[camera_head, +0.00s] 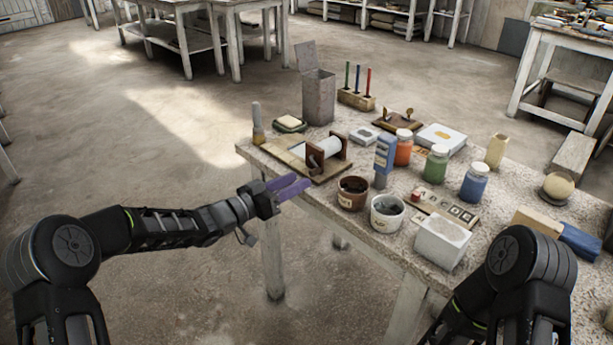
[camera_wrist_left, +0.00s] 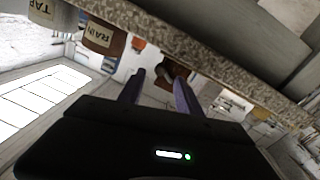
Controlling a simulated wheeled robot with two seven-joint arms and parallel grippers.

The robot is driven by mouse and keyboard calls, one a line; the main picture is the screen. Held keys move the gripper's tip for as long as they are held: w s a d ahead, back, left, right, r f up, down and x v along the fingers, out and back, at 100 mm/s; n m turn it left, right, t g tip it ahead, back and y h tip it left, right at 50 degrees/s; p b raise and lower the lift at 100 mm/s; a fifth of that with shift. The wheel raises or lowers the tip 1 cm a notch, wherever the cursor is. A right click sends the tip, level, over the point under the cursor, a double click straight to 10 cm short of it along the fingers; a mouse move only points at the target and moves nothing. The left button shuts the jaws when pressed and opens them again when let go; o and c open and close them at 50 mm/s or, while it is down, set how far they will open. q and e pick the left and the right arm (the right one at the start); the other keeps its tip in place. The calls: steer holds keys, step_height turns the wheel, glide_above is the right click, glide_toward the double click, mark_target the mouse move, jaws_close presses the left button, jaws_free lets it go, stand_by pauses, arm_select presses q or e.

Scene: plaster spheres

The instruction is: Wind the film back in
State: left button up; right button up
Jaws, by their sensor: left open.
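A wooden board (camera_head: 284,157) lies at the table's left edge. On it a white roll (camera_head: 322,150) sits between dark wooden uprights, with a pale strip (camera_head: 298,150) to its left that may be film. My left gripper (camera_head: 301,181) has purple fingers, open and empty, just off the table's near left edge and in front of the board. The fingers also show in the left wrist view (camera_wrist_left: 160,78), with a dark brown part beyond them that I cannot identify surely. My right arm is at the lower right; its gripper is out of view.
On the table (camera_head: 405,235), a brown pot (camera_head: 352,200), white pot (camera_head: 387,222), blue-and-grey upright object (camera_head: 384,155) and several paint jars stand right of the board. A grey box (camera_head: 318,98) stands behind. Open floor lies left of the table.

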mark_target(310, 174)
arm_select(q)
steer(key=x, duration=0.4)
steer(key=shift+w+d, duration=0.15)
steer(key=shift+c, duration=0.4)
jaws_close()
